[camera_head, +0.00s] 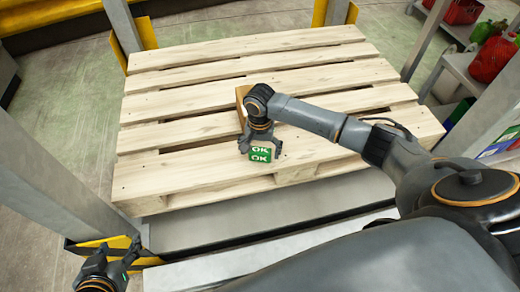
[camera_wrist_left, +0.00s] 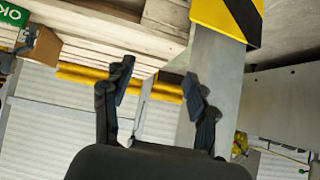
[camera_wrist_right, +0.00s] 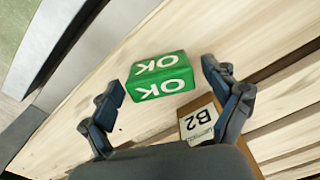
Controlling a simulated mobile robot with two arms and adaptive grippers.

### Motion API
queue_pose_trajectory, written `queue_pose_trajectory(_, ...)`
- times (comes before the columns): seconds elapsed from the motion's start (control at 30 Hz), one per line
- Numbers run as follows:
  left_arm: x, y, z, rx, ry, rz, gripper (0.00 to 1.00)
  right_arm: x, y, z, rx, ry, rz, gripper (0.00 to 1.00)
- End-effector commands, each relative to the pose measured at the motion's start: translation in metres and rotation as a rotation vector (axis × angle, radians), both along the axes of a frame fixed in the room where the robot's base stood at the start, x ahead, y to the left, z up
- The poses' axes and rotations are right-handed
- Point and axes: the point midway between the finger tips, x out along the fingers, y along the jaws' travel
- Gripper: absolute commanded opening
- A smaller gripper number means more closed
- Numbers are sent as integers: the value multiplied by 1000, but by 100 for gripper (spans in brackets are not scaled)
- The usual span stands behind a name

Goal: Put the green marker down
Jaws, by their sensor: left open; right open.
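The green marker (camera_head: 260,153), a green block with white OK lettering, shows near the front edge of the wooden pallet (camera_head: 190,126). My right gripper (camera_head: 261,146) is open around it. In the right wrist view the marker (camera_wrist_right: 158,77) lies between the open fingertips, with gaps at both sides. My left gripper (camera_head: 117,250) is open and empty at lower left.
A grey metal post with a yellow guard (camera_head: 110,246) stands close to my left gripper. Grey posts flank the pallet. A shelf at right holds red and green containers (camera_head: 492,55). Most of the pallet top is bare.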

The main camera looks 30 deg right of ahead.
Motion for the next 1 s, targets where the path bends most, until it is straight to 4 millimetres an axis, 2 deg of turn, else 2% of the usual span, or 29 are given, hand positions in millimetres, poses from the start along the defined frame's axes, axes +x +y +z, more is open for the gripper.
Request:
queue_pose_trajectory(0.17, 3, -1, 4, -5, -19, -2, 58, 0, 0, 6, 1, -1, 0, 88)
queue_pose_trajectory(0.37, -31, 11, -17, 38, 177, 11, 58, 0, 0, 30, 2, -1, 0, 88)
queue_pose_trajectory(0.5, -62, 21, -29, 72, 335, 25, 58, 1, 0, 49, 2, -1, 0, 88)
queue_pose_trajectory(0.67, -98, 32, -37, 105, 498, 38, 58, 1, 0, 71, 1, -2, 0, 88)
queue_pose_trajectory(0.7, -99, 32, -33, 106, 506, 39, 58, 1, 1, 82, 2, -4, 0, 88)
queue_pose_trajectory(0.8, -105, 34, -29, 112, 535, 41, 58, 1, 0, 100, 1, -2, 1, 88)
queue_pose_trajectory(1.0, -104, 33, -24, 111, 529, 41, 58, 0, 1, 119, 1, 1, 1, 88)
